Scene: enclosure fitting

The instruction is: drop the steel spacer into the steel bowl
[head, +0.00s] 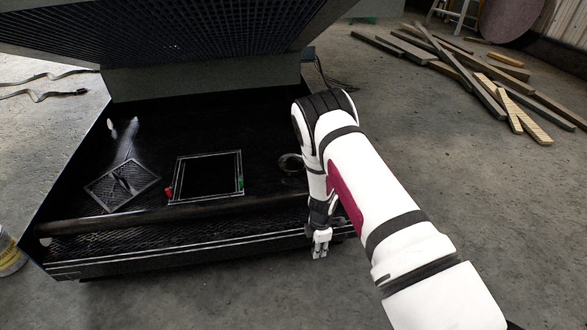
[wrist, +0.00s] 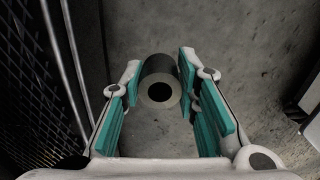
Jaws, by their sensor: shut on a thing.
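The steel spacer (wrist: 159,88) is a short grey hollow cylinder, seen in the wrist view with its round bore facing the camera. My gripper (wrist: 160,75) is shut on it, with the teal finger pads on either side. In the head view my gripper (head: 320,245) points down at the front right edge of the dark enclosure; the spacer is not clear there. The steel bowl (head: 291,163) appears as a small round metallic rim inside the enclosure, up and left of the gripper, partly beside my arm. The bowl is not visible in the wrist view.
The enclosure's raised lid (head: 180,28) hangs over the back. Inside lie a square frame (head: 205,200) with red and green pieces at its sides, and a mesh panel (head: 123,184). A thick bar (head: 150,222) crosses the front. Planks (head: 480,80) lie on the floor at right.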

